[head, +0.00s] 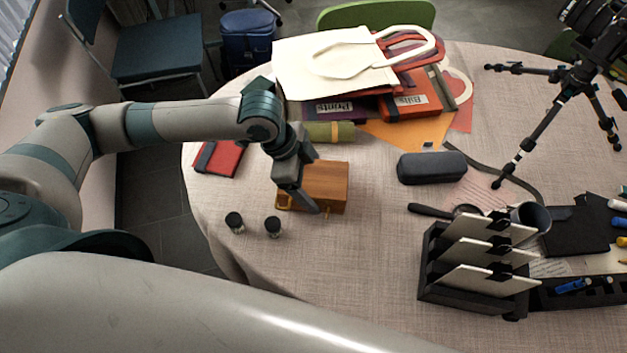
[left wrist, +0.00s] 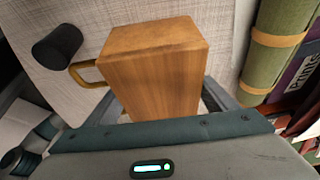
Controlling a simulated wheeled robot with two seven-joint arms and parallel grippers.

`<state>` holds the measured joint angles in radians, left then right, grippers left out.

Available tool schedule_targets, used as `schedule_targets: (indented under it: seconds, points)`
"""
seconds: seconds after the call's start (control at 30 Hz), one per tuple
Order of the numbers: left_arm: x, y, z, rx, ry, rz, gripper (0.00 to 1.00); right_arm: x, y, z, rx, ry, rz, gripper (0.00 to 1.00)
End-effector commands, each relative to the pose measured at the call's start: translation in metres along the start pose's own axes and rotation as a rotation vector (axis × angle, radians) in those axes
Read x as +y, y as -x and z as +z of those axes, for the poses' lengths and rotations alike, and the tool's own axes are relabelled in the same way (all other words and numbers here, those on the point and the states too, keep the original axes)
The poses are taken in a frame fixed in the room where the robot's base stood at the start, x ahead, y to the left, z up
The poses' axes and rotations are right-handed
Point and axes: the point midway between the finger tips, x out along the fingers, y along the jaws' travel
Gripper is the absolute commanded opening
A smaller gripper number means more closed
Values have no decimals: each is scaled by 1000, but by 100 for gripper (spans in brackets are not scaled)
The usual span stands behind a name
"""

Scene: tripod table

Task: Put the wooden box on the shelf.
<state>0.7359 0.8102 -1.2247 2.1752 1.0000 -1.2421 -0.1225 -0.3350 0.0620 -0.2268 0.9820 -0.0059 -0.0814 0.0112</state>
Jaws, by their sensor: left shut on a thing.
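The wooden box (head: 330,178) is orange-brown with brass handles and sits at the left part of the round table (head: 345,270). It seems to rest on the cloth. My left gripper (head: 306,188) reaches down over its left part and is shut on it. In the left wrist view the box (left wrist: 150,75) lies between the fingers, with one brass handle (left wrist: 84,74) at its left; the fingertips are partly hidden. I cannot make out a shelf in either view. My right gripper is not in view.
Two small black-capped jars (head: 273,227) stand just left of and below the box. A green roll (head: 330,131), books and a cream tote bag (head: 330,62) lie behind it. A dark case (head: 431,167), black rack (head: 475,290) and tripod (head: 545,125) stand to the right. The front middle cloth is clear.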

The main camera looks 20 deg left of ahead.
Motion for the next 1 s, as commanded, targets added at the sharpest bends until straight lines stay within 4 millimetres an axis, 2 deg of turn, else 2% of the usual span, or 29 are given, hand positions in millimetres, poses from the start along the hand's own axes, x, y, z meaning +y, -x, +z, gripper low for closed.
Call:
schedule_targets:
  seconds: [0.37,0.4,0.47,0.83,1.0]
  points:
    - [0,-1,0,3,-1,-1,26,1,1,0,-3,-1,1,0]
    - [0,-2,1,0,-1,0,85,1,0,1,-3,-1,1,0]
    - [0,-2,1,0,-1,0,97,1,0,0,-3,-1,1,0]
    - [0,-1,0,0,-1,0,97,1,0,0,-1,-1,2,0]
    - [0,10,0,-1,0,-1,97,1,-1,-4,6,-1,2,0]
